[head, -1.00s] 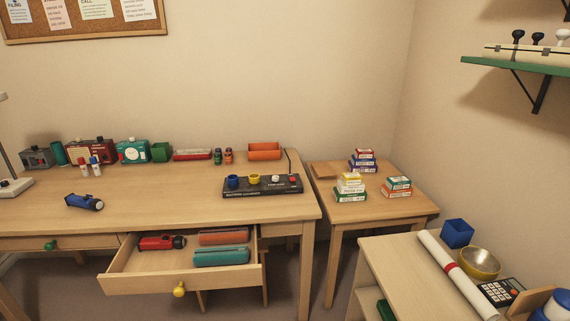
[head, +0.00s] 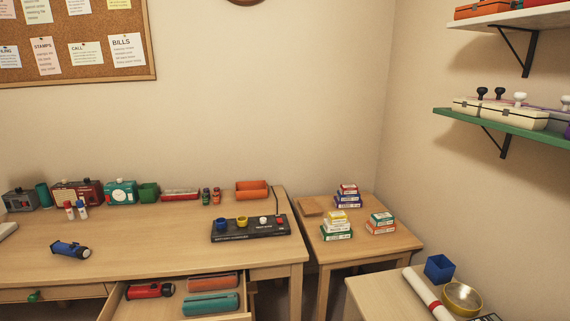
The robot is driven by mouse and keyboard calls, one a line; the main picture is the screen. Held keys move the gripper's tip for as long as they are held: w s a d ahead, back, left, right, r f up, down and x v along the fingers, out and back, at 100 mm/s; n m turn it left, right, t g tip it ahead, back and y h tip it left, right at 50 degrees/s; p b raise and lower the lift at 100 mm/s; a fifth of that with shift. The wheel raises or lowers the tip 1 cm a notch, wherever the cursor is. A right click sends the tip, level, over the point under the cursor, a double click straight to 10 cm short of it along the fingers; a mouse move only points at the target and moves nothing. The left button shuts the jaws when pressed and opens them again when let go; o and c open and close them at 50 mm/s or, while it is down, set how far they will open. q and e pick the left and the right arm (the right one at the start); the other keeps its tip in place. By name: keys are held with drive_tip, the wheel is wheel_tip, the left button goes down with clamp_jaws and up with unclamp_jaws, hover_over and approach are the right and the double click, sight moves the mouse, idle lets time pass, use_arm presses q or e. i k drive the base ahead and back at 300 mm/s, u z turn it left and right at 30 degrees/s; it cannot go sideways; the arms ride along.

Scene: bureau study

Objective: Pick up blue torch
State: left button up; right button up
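The blue torch (head: 69,249) lies on its side on the left part of the desk top (head: 150,247), with its dark lens end pointing right. It is clear of the other things on the desk. A red torch (head: 150,290) lies in the open drawer below, beside an orange case (head: 212,282) and a teal case (head: 210,304). Neither of my grippers shows in the head view.
A black panel with coloured cups (head: 250,229) stands at the desk's right. Several boxes and radios line the back edge. A side table (head: 378,243) holds stacked small boxes. The open drawer juts out at the front. Desk top around the blue torch is clear.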

sight(81, 252)
drive_tip(key=u, duration=1.45)
